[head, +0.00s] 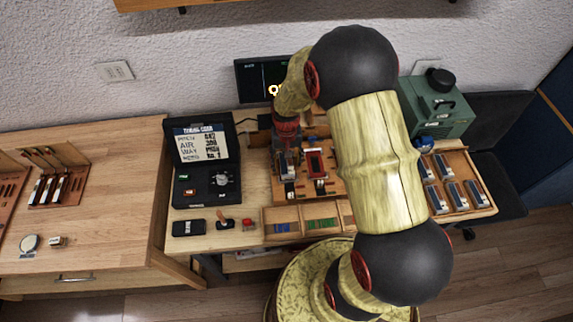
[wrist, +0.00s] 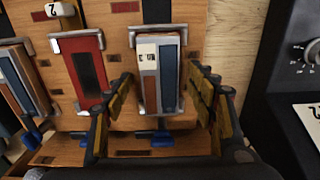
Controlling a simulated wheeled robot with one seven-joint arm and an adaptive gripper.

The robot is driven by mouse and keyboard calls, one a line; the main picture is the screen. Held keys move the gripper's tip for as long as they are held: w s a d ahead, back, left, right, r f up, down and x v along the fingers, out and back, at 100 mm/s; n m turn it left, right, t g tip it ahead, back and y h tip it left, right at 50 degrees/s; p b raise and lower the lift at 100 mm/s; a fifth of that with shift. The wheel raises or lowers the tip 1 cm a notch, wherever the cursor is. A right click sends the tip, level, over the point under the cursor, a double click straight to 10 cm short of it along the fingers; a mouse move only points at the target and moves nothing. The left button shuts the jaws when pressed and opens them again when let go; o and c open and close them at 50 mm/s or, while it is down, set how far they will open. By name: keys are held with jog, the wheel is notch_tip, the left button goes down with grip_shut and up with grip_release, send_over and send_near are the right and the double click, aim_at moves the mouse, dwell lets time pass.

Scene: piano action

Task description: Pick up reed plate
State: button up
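A reed plate (wrist: 148,72), silver-framed with one brown and one blue strip and a small white tag, sits in a metal holder on the wooden fixture (wrist: 205,20). My gripper (wrist: 163,95) is open, with one finger on each side of this plate and visible gaps between them. In the head view, my gripper (head: 287,145) is over the left part of the fixture (head: 330,186), and my arm hides part of it. A red plate (wrist: 88,65) sits in the neighbouring holder; it also shows in the head view (head: 315,163).
A black tuning case (head: 205,165) stands left of the fixture. A compartment tray (head: 268,222) is in front. A wooden tray (head: 480,208) with several silver-blue plates lies right, beside a green machine (head: 437,108). A monitor (head: 250,82) stands behind.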

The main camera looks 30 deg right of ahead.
jog(key=c, duration=1.1)
jog(key=shift+c, duration=0.3)
jog(key=shift+r, duration=0.15)
